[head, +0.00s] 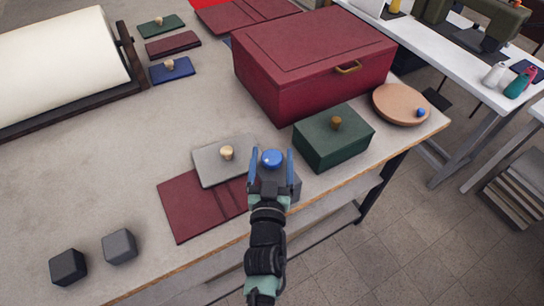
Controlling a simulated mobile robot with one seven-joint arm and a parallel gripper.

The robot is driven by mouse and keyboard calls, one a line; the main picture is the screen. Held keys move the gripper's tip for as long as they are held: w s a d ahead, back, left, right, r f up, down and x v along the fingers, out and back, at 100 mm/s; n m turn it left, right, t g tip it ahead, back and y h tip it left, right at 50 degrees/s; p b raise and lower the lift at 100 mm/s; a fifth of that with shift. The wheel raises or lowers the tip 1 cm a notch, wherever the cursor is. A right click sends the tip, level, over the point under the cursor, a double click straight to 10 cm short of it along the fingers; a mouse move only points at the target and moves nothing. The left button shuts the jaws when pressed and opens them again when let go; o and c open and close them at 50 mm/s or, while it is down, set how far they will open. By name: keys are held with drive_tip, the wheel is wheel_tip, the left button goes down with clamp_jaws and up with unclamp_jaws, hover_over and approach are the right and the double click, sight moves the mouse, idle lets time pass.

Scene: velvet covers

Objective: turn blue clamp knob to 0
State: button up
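The blue clamp knob (271,158) is a round, glossy blue cap near the front edge of the table. My gripper (271,165) is right at it, with one blue finger on each side of the knob. A narrow gap shows between the knob and each finger, so the gripper looks open around it. A dark grey block (296,188), perhaps the clamp's body, shows partly to the right of the gripper. The rest is hidden by my gripper and arm. No scale or 0 mark can be made out.
A grey cover (208,167) with a pale knob and a maroon folder (185,210) lie just left. A green box (335,145) stands close right, a large red box (310,60) behind. Two dark cubes (119,246) sit front left. The table edge (220,248) is close.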

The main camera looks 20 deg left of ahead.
drive_tip(key=c, duration=1.2)
